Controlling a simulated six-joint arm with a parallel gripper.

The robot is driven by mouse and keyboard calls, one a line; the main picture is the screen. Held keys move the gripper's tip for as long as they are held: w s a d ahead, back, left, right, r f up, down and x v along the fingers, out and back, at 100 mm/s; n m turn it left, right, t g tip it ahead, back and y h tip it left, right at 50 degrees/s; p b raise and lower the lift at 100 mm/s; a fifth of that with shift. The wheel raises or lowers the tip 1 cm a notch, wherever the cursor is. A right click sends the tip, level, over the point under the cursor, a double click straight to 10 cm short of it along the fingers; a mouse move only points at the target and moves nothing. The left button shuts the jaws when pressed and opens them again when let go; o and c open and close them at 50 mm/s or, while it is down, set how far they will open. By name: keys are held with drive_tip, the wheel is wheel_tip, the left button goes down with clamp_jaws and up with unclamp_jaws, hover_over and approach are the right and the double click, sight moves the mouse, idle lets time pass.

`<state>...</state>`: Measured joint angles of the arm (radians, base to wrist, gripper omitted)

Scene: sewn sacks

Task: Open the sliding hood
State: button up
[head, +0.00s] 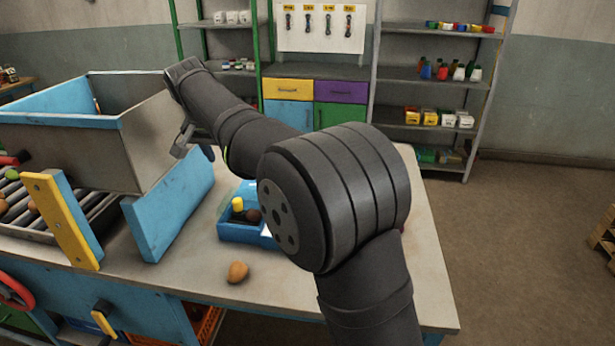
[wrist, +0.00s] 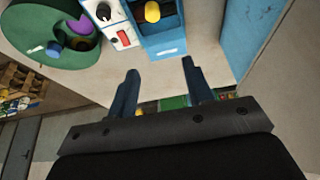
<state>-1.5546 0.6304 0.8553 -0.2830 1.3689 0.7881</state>
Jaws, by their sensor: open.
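A large grey metal box with blue upper edges (head: 155,135) stands at the left in the head view. It may be the hood, but I cannot make out a handle or slide on it. Blue panels (head: 172,205) stand below it on the table. My gripper (wrist: 160,80) is open, with nothing between its two fingers in the wrist view. In the head view it is small and partly hidden by my arm, close to the grey box's right side. I cannot tell whether it touches the box.
A blue bin (head: 238,232) with a yellow piece and a brown item sits on the table. A brown egg-like object (head: 237,272) lies in front of it. A roller conveyor (head: 85,210) runs at the left. The wrist view shows a green round tray (wrist: 50,50).

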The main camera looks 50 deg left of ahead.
drive_tip(key=w+d+f+m+t, duration=0.1)
drive_tip(key=w+d+f+t, duration=0.1)
drive_tip(key=d+f+t, duration=0.15)
drive_tip(key=n+y, duration=0.4)
drive_tip(key=y, duration=0.4)
approach(236, 203)
drive_tip(key=shift+t, duration=0.25)
drive_tip(key=x, duration=1.1)
drive_tip(key=shift+a+f, duration=0.2)
drive_tip(key=shift+f, duration=0.05)
clamp_jaws()
